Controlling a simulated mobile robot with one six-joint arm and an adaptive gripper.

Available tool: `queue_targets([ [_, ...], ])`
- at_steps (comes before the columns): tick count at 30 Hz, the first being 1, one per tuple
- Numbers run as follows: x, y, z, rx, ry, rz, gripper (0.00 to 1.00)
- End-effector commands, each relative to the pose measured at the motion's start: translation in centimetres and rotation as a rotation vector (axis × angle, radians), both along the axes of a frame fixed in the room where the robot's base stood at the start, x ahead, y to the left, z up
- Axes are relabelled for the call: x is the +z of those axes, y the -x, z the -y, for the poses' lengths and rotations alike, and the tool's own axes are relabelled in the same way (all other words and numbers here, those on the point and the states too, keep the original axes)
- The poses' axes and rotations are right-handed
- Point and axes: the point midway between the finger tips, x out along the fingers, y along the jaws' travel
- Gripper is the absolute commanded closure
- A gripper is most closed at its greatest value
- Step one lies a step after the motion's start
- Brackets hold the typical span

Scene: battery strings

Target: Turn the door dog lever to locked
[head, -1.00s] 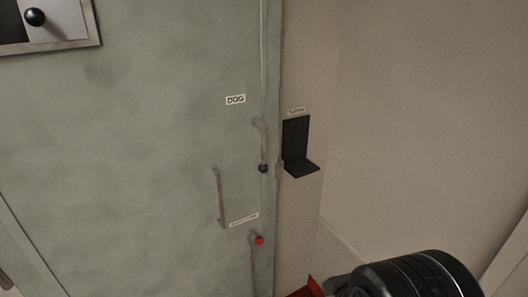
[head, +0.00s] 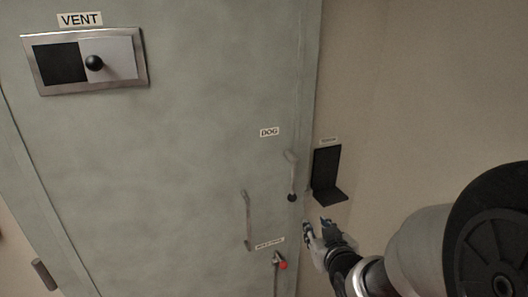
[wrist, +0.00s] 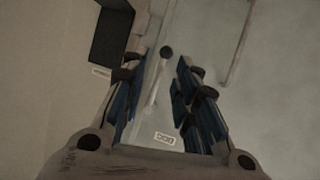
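The dog lever (head: 291,172) is on the right edge of the grey-green door, below the DOG label (head: 269,132). It hangs down, with its dark ball knob (head: 291,198) at the lower end. My gripper (head: 317,226) is open and empty, just below and right of the knob in the head view. In the wrist view the scene is upside down. There the lever (wrist: 155,85) and its knob (wrist: 166,52) show between the two open fingers of my gripper (wrist: 157,62). I cannot tell how far the fingertips are from the lever, and no contact is visible.
A black angled bracket (head: 326,178) sticks out from the wall right of the lever, close to my gripper. A pull handle (head: 246,220) is left of the lever. A red-knobbed lever (head: 281,264) is below. A vent panel (head: 41,65) is at upper left.

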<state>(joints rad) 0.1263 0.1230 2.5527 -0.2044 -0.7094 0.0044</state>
Motion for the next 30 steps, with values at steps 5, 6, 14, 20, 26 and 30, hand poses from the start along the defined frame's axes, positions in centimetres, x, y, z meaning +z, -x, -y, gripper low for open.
queue_targets([
  [5,0.3,-2.1,-0.5,0.047,-0.05,0.184,0.72],
  [6,0.4,-2.2,-0.5,0.054,-0.062,0.222,0.72],
  [14,1.3,-2.1,-0.8,0.078,-0.117,0.38,0.72],
  [20,1.2,-2.7,-0.9,0.082,-0.119,0.399,0.72],
  [26,0.9,-4.3,-1.1,0.083,-0.119,0.401,0.72],
  [30,1.3,-6.3,-1.4,0.082,-0.121,0.397,0.72],
])
